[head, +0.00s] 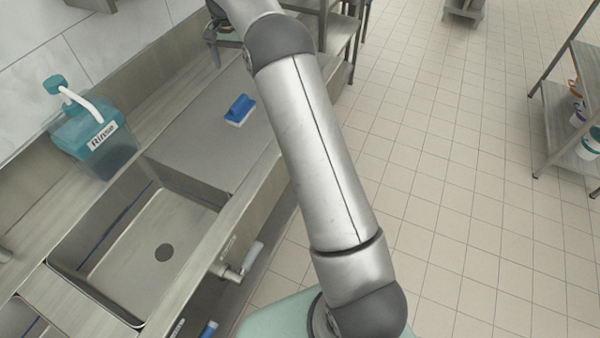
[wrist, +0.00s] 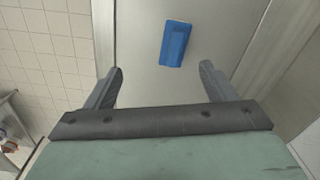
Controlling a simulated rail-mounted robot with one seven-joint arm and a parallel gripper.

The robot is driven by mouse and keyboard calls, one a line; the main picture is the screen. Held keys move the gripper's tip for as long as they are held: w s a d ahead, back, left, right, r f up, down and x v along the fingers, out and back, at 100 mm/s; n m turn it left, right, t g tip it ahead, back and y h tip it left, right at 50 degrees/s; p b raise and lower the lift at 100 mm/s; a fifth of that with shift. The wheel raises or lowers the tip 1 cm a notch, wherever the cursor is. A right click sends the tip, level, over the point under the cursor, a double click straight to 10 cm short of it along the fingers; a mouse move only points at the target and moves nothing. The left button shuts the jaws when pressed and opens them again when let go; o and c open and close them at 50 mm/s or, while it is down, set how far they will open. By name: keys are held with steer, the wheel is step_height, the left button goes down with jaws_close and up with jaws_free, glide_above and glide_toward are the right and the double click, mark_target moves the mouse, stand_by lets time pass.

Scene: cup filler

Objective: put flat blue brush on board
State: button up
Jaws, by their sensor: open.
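The flat blue brush (head: 240,108) lies on the flat steel drainboard (head: 196,143) between the sink and the far end of the counter. It has a blue back and a pale lower edge. In the wrist view the brush (wrist: 175,44) lies beyond my open fingertips, roughly centred and slightly to the right. My gripper (wrist: 160,74) is open and empty, with bare steel between its fingers. I cannot tell for sure which surface is the board.
A teal Rinse bottle (head: 95,135) with a pump stands on the back ledge, left of the sink (head: 150,250). A rack (head: 570,110) with small buckets stands at the far right. The tiled floor between is clear.

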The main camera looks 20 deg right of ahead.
steer(key=s+r+n, duration=0.2)
steer(key=s+r, duration=0.6)
steer(key=s, duration=0.6)
steer(key=s+n, duration=0.3)
steer(key=s, duration=1.8)
steer(key=shift+d+f+t, duration=0.4)
steer(key=shift+d+f, duration=0.05)
steer(key=o, duration=0.5)
steer(key=shift+n, duration=0.7)
steer(key=s+f, duration=0.1)
steer(key=s, duration=0.2)
steer(key=s+f, duration=0.2)
steer(key=s, duration=0.2)
steer(key=s+f, duration=0.2)
steer(key=s, duration=0.2)
